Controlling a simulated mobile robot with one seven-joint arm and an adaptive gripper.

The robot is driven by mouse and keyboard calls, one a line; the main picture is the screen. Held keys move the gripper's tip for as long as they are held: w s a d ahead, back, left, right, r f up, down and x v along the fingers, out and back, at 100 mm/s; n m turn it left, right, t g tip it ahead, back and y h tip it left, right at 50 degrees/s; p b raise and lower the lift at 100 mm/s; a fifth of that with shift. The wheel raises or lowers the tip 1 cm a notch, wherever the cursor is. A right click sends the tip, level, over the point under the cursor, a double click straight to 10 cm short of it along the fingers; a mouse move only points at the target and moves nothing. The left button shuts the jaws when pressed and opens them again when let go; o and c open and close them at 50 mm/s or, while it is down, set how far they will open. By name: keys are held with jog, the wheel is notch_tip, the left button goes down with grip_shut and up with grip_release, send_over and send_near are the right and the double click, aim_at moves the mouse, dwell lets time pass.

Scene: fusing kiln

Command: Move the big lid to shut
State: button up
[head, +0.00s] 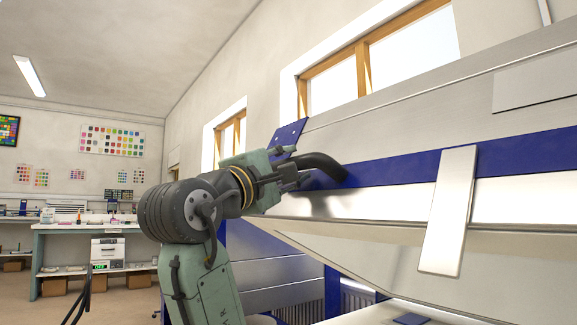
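The big lid (390,125) of the kiln fills the right side of the head view. It is brushed metal with a blue band along its lower part, and it stands raised and tilted, open above the kiln body (275,272). A thick black curved handle (325,166) sticks out from the blue band near the lid's left end. My gripper (290,168) is at the handle's left end, very close to it or touching it. The finger gap is unclear at this angle, so I cannot tell whether the fingers are closed on the handle.
A flat metal bar (449,212) hangs across the lid's front edge. A blue plate (288,138) stands at the lid's left corner. A workbench (80,228) with a small white device (107,252) is at the far left. Open floor lies between bench and kiln.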

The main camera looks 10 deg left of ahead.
jog(key=shift+o, duration=0.6)
jog(key=shift+s+a, duration=0.1)
jog(key=v, duration=1.2)
